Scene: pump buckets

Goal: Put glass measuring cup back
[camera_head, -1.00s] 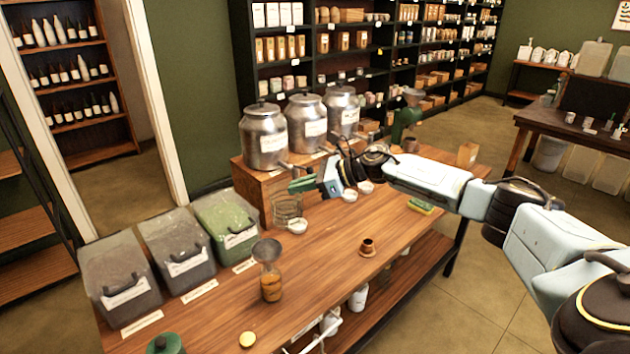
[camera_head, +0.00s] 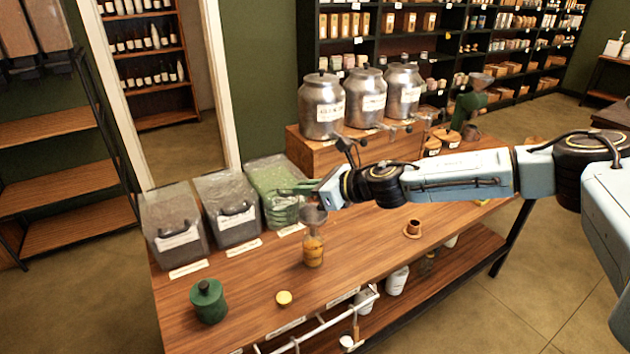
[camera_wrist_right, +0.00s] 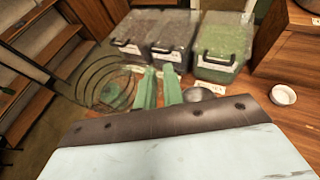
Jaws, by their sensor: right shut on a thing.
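The glass measuring cup (camera_wrist_right: 102,82) shows in the right wrist view as clear, ringed glass just left of my green fingers. My right gripper (camera_wrist_right: 159,78) is shut on it, apparently at its handle side, and holds it above the wooden counter (camera_head: 365,255). In the head view my right gripper (camera_head: 292,190) is in front of the green-filled bin (camera_head: 268,182), close to the funnel. The cup is hard to make out there against the bin. My left gripper is not in view.
A bottle (camera_head: 314,248) topped by a metal funnel (camera_head: 313,216) stands just below my gripper. Two grey bins (camera_head: 178,222) are to the left. A green jar (camera_head: 208,300), yellow lid (camera_head: 284,297) and small brown cup (camera_head: 413,227) stand apart. Metal urns (camera_head: 323,103) stand behind on a wooden riser.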

